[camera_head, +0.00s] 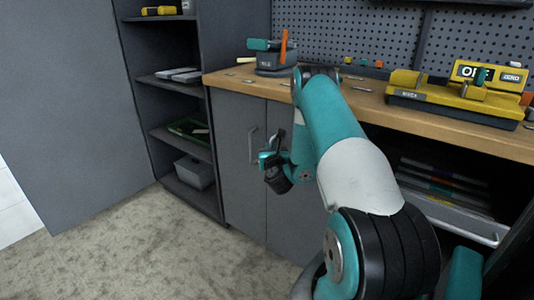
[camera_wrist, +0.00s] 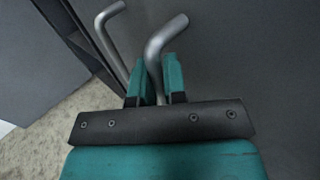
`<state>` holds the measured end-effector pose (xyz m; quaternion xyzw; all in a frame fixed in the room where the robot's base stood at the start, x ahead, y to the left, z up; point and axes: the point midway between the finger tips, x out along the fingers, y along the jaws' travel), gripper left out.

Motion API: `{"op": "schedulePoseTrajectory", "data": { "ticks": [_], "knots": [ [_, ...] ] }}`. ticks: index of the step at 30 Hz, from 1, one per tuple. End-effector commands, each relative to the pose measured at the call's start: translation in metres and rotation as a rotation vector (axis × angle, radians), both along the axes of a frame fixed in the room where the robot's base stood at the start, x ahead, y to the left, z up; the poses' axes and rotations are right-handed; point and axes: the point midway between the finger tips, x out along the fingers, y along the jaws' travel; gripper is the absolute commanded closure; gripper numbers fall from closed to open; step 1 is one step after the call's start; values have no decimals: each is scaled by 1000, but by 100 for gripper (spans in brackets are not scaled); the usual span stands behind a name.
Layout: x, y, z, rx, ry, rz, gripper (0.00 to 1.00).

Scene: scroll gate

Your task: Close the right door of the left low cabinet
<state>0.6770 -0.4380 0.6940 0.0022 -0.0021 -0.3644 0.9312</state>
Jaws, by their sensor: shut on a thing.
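The left low cabinet has two grey doors under the wooden worktop. Its left door (camera_head: 237,178) with a vertical bar handle (camera_head: 252,144) looks shut. Its right door (camera_head: 287,217) is partly hidden behind my arm and looks about flush with the left one; I cannot tell if a small gap is left. My gripper (camera_head: 264,159) is at the right door's handle. In the wrist view, the gripper's teal fingers (camera_wrist: 155,82) are shut on the right door's bent metal handle (camera_wrist: 165,33), and the left door's handle (camera_wrist: 108,20) stands beside it, apart from the fingers.
A tall open shelf unit (camera_head: 178,110) stands left of the cabinet, with a large grey panel (camera_head: 75,100) beside it. The worktop (camera_head: 228,80) holds tools and a yellow machine (camera_head: 455,97). An open shelf bay (camera_head: 445,190) lies right of my arm. The carpet (camera_head: 150,255) in front is clear.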

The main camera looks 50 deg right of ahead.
Motion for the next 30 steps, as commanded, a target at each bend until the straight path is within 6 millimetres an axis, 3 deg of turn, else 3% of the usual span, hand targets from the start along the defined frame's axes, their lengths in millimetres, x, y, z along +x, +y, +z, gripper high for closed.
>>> {"op": "schedulePoseTrajectory", "data": {
  "ticks": [3,11,12,15,30],
  "knots": [
    [-3,-12,1,1,3,-7,100],
    [-3,-17,0,-2,2,-8,100],
    [-4,-17,0,-3,1,-9,83],
    [-4,-17,0,-2,2,-9,64],
    [-3,-13,-2,1,3,-5,64]
  ]
}}
